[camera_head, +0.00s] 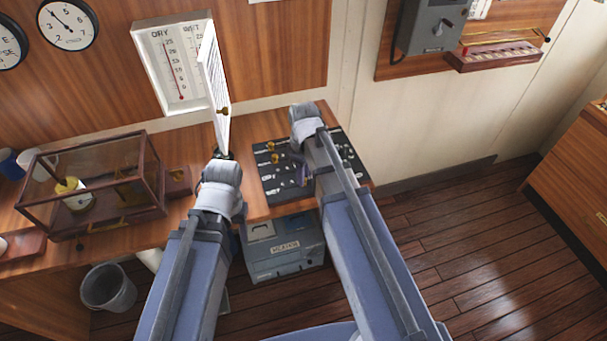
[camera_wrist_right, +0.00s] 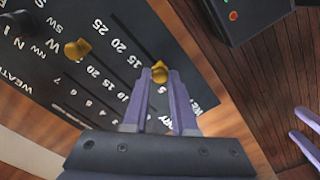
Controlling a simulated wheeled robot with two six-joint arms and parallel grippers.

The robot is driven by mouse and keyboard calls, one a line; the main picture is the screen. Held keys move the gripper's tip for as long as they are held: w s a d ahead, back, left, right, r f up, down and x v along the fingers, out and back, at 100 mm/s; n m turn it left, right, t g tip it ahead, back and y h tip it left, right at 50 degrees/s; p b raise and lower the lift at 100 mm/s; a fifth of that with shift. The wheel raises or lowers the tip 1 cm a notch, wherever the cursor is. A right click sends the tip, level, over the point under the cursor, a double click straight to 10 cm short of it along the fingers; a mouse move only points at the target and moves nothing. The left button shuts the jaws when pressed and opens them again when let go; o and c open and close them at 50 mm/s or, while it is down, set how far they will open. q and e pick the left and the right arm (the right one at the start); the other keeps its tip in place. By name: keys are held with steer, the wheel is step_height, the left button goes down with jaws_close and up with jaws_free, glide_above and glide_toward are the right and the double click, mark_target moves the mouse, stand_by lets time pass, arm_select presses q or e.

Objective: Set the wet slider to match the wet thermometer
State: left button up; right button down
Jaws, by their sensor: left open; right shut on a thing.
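The white thermometer box (camera_head: 149,62) hangs on the wall, marked DRY and with a second label partly readable as WET. Its door (camera_head: 214,85) stands open and hides part of the wet side. A red column shows on the dry side. The black panel (camera_head: 262,187) on the desk carries brass knobs. In the right wrist view, my right gripper (camera_wrist_right: 160,88) is shut on a brass slider knob (camera_wrist_right: 159,72); its label is mostly covered. Another brass knob (camera_wrist_right: 78,49) sits further left by the numbered scale. My left gripper (camera_head: 222,154) is open beside the door's lower edge.
A glass-sided instrument case (camera_head: 92,184) stands on the desk at left. A grey box (camera_head: 285,248) sits below the desk, with a bin (camera_head: 108,288) further left. A grey wall unit (camera_head: 430,27) hangs at upper right. The wooden floor at right is clear.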

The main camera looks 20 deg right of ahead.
steer(key=d, duration=0.6)
steer(key=shift+w, duration=0.1)
steer(key=c, duration=0.7)
jaws_free()
steer(key=shift+r, duration=0.2)
step_height(320, 180, up, 7)
steer(key=p, duration=0.7)
steer(key=shift+r+p, duration=0.2)
steer(key=shift+p, duration=0.2)
